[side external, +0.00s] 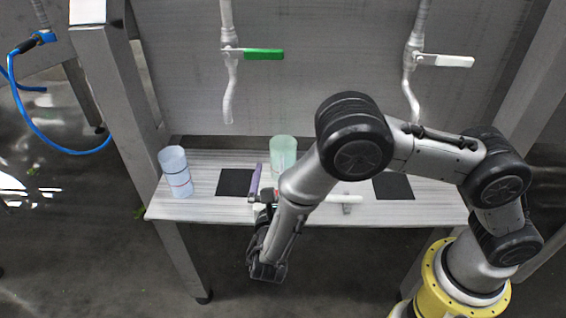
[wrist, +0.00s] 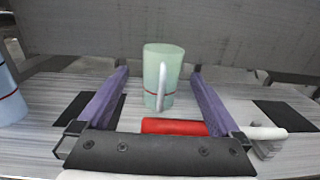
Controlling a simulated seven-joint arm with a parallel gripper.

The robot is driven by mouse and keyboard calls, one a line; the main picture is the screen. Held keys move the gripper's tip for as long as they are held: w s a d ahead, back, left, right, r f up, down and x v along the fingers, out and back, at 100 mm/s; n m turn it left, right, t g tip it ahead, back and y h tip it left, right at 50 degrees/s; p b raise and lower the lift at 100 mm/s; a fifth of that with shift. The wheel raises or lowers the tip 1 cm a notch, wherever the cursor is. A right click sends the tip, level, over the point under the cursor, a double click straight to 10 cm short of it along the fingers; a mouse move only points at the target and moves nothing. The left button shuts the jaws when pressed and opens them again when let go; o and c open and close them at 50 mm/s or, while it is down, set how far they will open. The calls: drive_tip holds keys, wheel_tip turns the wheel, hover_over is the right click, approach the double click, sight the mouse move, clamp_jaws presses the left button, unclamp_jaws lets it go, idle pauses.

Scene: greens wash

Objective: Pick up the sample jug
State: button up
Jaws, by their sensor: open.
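A pale green jug (side external: 283,151) stands upright on the table, partly hidden behind my arm in the side view. In the wrist view the green jug (wrist: 162,75) shows a white handle facing my gripper and a red line low on its side. My gripper (side external: 264,183) is open and empty, low over the table's front edge. In the wrist view the purple fingers of my gripper (wrist: 160,78) point toward the jug and frame it. The jug is beyond the fingertips, and no contact shows.
A pale blue vessel with red lines (side external: 175,171) stands at the table's left end. A red-and-white tool (wrist: 175,127) lies between my gripper and the green jug. Dark squares (side external: 237,182) mark the table (side external: 207,162). Pipes with a green lever (side external: 263,54) and a white lever (side external: 445,60) hang above.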

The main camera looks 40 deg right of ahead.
sight(282, 157)
drive_tip(key=x, duration=0.3)
drive_tip(key=shift+r+x, duration=0.15)
drive_tip(key=shift+x, duration=1.15)
drive_tip(key=shift+r+x, duration=0.1)
drive_tip(key=shift+x, duration=1.2)
drive_tip(key=shift+s+d, duration=0.15)
drive_tip(key=shift+s, duration=0.05)
drive_tip(key=shift+c, duration=0.3)
drive_tip(key=c, duration=1.2)
